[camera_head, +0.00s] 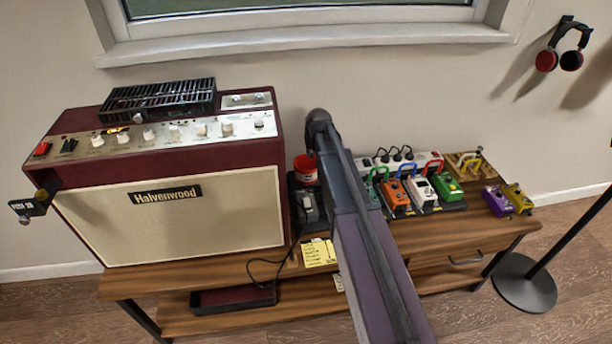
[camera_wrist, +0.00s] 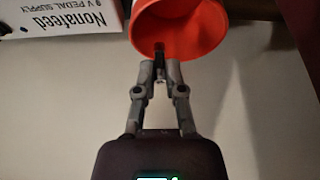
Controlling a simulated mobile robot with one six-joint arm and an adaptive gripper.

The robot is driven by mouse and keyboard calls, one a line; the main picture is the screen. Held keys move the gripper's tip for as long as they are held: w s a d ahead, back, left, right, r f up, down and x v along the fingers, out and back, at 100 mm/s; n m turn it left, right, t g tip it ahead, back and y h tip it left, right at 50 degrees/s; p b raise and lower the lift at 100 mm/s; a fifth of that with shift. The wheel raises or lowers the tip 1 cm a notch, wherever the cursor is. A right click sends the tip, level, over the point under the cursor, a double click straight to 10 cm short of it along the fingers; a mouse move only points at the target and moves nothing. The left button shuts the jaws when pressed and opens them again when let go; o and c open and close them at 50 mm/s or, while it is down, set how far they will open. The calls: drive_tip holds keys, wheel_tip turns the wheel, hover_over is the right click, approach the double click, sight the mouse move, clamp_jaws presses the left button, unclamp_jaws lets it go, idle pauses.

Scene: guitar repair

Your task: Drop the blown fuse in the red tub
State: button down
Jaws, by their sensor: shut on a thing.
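The red tub (camera_head: 305,170) stands on the bench between the amplifier and the pedals, partly hidden by my arm. In the wrist view the red tub (camera_wrist: 185,22) fills the top middle, its open mouth and inner wall showing. My gripper (camera_wrist: 161,68) is at the tub's rim in that view, fingertips close together and overlapping the opening. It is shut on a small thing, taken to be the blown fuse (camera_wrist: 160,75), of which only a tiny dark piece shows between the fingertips. I cannot tell how deep the tips are. My gripper is hidden in the head view.
The Halvenwood amplifier (camera_head: 190,205) stands left of the tub, with a fuse tag (camera_head: 32,207) at its left side. Several coloured pedals (camera_head: 420,190) and a power strip (camera_head: 395,158) are to the right. A white pedal-supply box (camera_wrist: 65,18) is at the wrist view's upper left.

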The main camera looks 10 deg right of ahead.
drive_tip(key=shift+f+b, duration=0.55)
drive_tip(key=shift+f, duration=0.25)
drive_tip(key=c, duration=0.7)
unclamp_jaws()
drive_tip(key=shift+o, duration=0.2)
drive_tip(key=shift+s, duration=0.15)
